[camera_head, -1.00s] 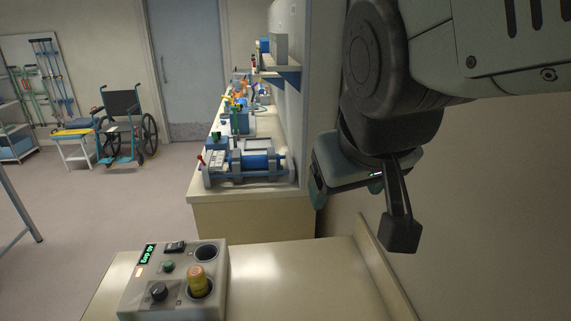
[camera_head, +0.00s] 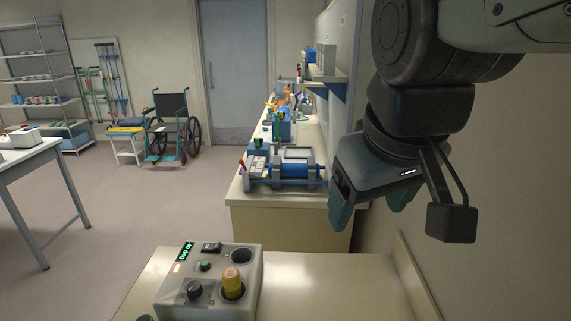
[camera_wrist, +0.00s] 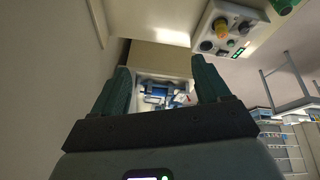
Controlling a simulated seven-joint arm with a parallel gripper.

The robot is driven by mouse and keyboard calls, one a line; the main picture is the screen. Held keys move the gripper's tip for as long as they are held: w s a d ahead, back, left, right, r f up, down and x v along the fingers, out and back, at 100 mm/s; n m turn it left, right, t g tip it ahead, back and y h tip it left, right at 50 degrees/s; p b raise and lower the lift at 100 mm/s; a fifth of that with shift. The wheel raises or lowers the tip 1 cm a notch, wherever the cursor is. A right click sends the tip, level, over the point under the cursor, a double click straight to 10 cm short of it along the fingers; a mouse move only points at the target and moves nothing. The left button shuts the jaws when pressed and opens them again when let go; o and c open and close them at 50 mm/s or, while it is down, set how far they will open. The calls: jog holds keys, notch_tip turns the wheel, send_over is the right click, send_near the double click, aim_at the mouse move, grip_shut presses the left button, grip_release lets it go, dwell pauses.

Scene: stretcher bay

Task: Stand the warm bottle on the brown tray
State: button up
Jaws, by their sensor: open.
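A yellow-orange bottle (camera_head: 232,283) stands upright in the front well of a grey warmer box (camera_head: 179,305) on the near counter. It also shows in the wrist view (camera_wrist: 220,27). The box's back well (camera_head: 241,256) looks empty. I cannot tell by sight whether the bottle is warm. My gripper (camera_head: 368,208) is open and empty, above and to the right of the box, well apart from the bottle. In the wrist view its two green fingers (camera_wrist: 160,66) are spread with nothing between them. I see no brown tray in these frames.
The near counter (camera_head: 330,285) is clear right of the box, with a raised edge (camera_head: 415,280) along the wall. A farther counter (camera_head: 285,216) holds blue equipment (camera_head: 285,170). A white table (camera_head: 40,155), shelves (camera_head: 40,85) and a wheelchair (camera_head: 173,130) stand left. A green object (camera_wrist: 283,6) shows in the wrist view.

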jog(key=w+a+f+n+g, duration=0.2)
jog(key=w+a+f+n, duration=0.4)
jog(key=w, duration=0.4)
jog(key=n+g, duration=0.3)
jog(key=n, duration=0.7)
send_over(232, 273)
notch_tip(232, 273, down, 20)
jog(key=shift+r, duration=0.15)
jog(key=shift+n, duration=0.3)
notch_tip(232, 273, down, 5)
jog(key=shift+r, duration=0.1)
jog(key=shift+a+f, duration=0.1)
jog(key=shift+f, duration=3)
jog(key=shift+c, duration=0.4)
